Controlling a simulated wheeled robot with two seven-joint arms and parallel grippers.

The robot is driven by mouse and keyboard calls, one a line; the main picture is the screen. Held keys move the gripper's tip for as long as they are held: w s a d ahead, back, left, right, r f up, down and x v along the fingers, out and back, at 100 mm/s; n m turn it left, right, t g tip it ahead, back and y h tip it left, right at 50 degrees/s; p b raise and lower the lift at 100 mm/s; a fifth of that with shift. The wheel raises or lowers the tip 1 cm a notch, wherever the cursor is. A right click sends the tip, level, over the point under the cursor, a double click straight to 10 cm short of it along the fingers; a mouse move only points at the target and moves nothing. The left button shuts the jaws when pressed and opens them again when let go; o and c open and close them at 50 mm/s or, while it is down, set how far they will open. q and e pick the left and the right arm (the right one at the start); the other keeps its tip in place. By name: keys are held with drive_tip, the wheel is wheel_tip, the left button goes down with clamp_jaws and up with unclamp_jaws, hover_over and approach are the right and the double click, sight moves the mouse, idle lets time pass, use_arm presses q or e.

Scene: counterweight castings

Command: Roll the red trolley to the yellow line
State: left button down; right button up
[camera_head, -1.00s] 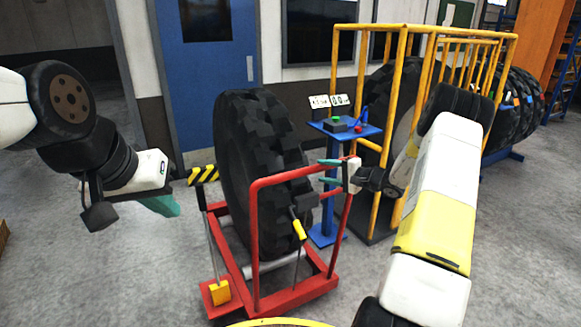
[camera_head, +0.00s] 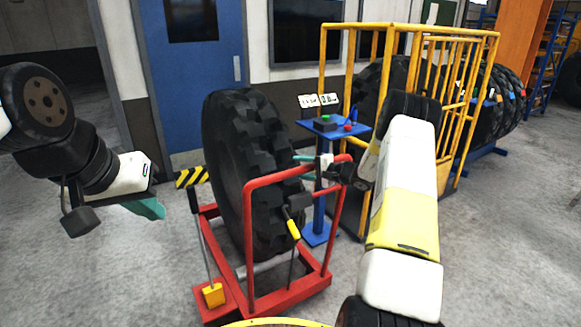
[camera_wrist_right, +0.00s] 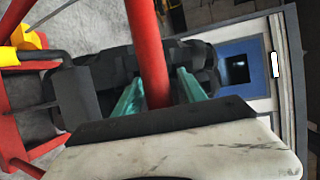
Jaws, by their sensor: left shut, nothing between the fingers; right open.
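The red trolley (camera_head: 247,240) stands on the grey floor in the middle of the head view. It carries a large upright black tyre (camera_head: 228,150). My right gripper (camera_head: 305,168) is at the right side of the trolley's upright red handle frame. In the right wrist view, a red bar (camera_wrist_right: 146,45) passes between the open teal fingers of that gripper (camera_wrist_right: 160,78); I cannot tell whether they touch it. My left gripper (camera_head: 155,209) is shut and empty, in the air left of the trolley. I see no yellow line on the floor.
A blue stand (camera_head: 333,128) with buttons is behind the trolley's right side. A blue door (camera_head: 192,90) is in the wall behind. Open floor lies left of the trolley.

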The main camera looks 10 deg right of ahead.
clamp_jaws()
idle(1.3)
